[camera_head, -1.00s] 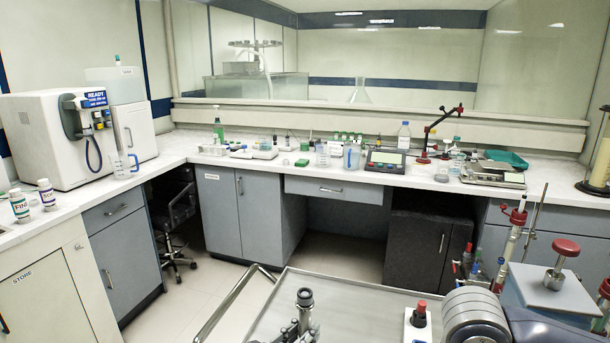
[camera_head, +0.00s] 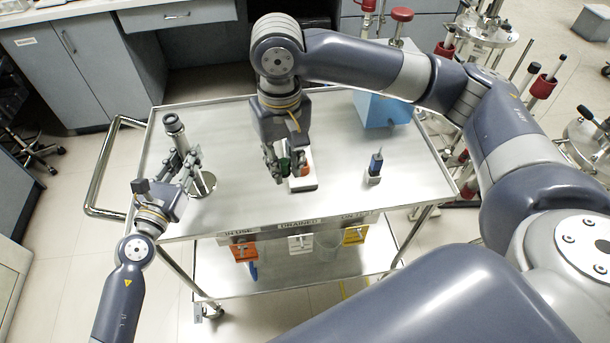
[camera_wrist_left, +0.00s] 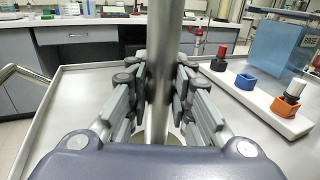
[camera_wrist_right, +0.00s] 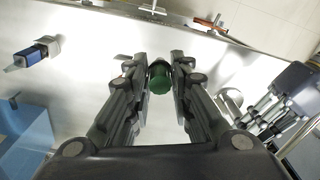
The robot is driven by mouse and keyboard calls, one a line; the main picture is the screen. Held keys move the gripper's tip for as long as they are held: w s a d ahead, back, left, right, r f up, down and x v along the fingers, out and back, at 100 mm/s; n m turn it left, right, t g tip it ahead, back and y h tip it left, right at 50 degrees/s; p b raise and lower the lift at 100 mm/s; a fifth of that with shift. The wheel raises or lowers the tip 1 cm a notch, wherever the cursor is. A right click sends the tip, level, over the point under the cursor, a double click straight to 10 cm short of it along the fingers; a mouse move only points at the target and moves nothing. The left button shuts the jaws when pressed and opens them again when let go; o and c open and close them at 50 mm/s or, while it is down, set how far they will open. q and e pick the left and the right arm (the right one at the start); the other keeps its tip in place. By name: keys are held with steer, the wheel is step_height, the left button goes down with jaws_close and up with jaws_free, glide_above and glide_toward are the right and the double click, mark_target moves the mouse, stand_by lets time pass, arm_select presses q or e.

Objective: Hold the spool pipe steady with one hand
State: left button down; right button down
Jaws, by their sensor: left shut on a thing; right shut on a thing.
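The spool pipe (camera_head: 178,137) is an upright grey metal tube with a dark top and a round base, on the steel cart at left. My left gripper (camera_head: 186,172) is shut on it; in the left wrist view the pipe (camera_wrist_left: 158,45) stands between the fingers. My right gripper (camera_head: 283,168) is shut on a small green-topped piece (camera_wrist_right: 160,78) at the white rack (camera_head: 303,186). Whether that piece is lifted out of the rack I cannot tell. The rack also shows in the left wrist view (camera_wrist_left: 235,95), with a blue and an orange cup.
The steel cart top (camera_head: 240,205) has free room in front. A blue box (camera_head: 383,110) stands at the back right. A cart handle (camera_head: 103,165) juts out left. Lab stands with red knobs (camera_head: 545,88) crowd the right.

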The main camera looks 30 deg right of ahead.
steer(key=w+a+r, duration=1.6)
steer(key=w+r, duration=0.1)
steer(key=r, duration=0.1)
steer(key=shift+a, duration=0.2)
steer(key=shift+f, duration=0.15)
steer(key=shift+f, duration=2.8)
steer(key=shift+f, duration=1.6)
steer(key=c, duration=1.3)
jaws_free()
steer(key=shift+c, duration=0.2)
